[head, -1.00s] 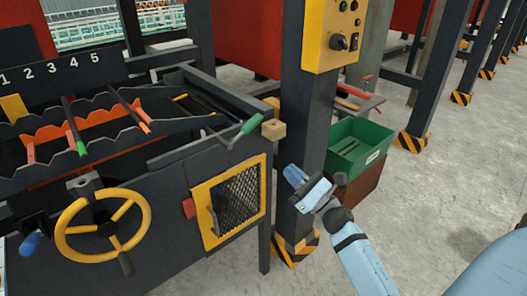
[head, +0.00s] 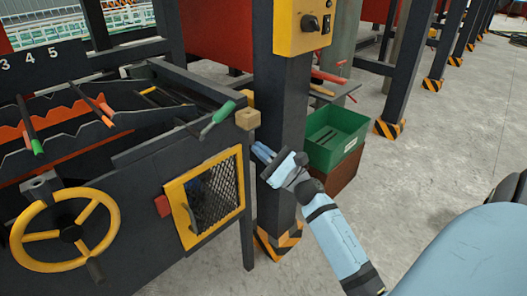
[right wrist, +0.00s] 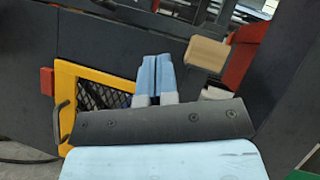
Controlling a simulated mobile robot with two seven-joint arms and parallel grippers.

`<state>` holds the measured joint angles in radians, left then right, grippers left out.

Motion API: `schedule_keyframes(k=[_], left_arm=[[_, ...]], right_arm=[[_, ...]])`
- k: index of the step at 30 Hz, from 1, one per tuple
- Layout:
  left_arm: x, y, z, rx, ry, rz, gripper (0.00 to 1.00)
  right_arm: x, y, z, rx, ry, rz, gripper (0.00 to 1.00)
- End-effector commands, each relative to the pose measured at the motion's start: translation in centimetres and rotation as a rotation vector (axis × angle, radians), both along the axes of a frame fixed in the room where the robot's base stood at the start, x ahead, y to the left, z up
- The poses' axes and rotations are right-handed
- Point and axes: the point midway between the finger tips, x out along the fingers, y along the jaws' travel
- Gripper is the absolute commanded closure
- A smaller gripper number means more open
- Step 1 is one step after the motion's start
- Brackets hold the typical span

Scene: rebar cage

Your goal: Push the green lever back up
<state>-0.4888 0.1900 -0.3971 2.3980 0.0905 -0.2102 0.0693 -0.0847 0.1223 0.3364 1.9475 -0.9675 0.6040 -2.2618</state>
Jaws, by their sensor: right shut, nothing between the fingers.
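The green lever (head: 218,117) is a green grip on a dark rod at the right end of the dark machine, beside a small wooden block (head: 248,118). The grip slants up to the right. My right gripper (head: 262,152) is below and to the right of the lever, apart from it in the picture. Its two blue fingers (right wrist: 155,74) are together and empty in the right wrist view, pointing toward the machine's side. The wooden block shows there just right of the fingertips (right wrist: 206,54). I cannot make out the green grip in that view. My left gripper is not in view.
A yellow-framed mesh door (head: 212,197) is left of my right gripper. A dark post (head: 279,100) with a yellow control box (head: 303,25) stands behind it. A green bin (head: 335,138) is at right. The yellow handwheel (head: 67,230) is at left. Open floor lies right.

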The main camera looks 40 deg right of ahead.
Motion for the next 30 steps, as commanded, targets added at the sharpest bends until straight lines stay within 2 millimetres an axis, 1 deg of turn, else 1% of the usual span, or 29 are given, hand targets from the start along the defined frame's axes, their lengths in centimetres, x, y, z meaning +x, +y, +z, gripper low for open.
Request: schedule_keyframes(k=[1, 6, 8, 9, 13, 17, 22, 30], left_arm=[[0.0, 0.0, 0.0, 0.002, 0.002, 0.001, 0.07], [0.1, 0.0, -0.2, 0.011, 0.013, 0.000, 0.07], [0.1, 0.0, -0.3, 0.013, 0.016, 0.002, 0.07], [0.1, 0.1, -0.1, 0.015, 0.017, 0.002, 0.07], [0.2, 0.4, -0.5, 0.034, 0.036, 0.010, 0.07], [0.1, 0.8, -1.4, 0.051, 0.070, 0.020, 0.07], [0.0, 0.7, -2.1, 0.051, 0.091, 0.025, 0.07], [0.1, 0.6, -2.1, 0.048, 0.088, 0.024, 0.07]], right_arm=[[1.0, 0.4, 0.8, -0.003, -0.003, 0.001, 1.00], [4.0, 1.5, 2.7, -0.002, -0.003, 0.001, 1.00], [4.9, 1.8, 3.2, -0.001, -0.002, 0.000, 1.00], [5.2, 2.1, 3.9, -0.003, -0.003, 0.001, 1.00], [5.3, 2.9, 5.5, -0.003, -0.002, 0.001, 1.00], [5.5, 3.4, 6.4, -0.002, -0.001, 0.000, 1.00], [5.6, 3.6, 6.6, 0.000, 0.000, 0.000, 1.00], [5.6, 3.5, 6.6, -0.001, 0.000, 0.000, 1.00]])
